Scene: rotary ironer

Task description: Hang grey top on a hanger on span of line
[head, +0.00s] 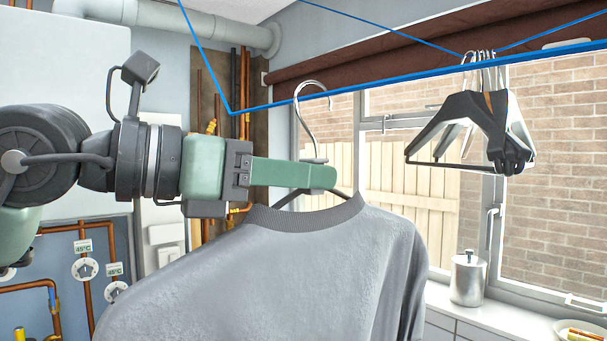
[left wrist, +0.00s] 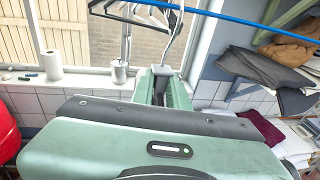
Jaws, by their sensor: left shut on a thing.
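My left gripper (head: 318,175) is shut on the neck of a hanger (head: 313,128) in the head view. The grey top (head: 300,262) hangs from this hanger, its collar just below my fingers. The hanger's metal hook points up and overlaps the blue line (head: 400,80) in the picture. I cannot tell whether the hook rests on the line or is only in front of or behind it. In the left wrist view the fingertips (left wrist: 163,72) hold the hook's stem, close to the line (left wrist: 235,17). My right gripper is not in view.
Several empty hangers (head: 480,120) hang farther right on the line. Behind are a window and a sill with a metal canister (head: 467,278). Copper pipes and dials (head: 85,268) are at the left. Folded dark cloth (left wrist: 265,70) lies at the right of the wrist view.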

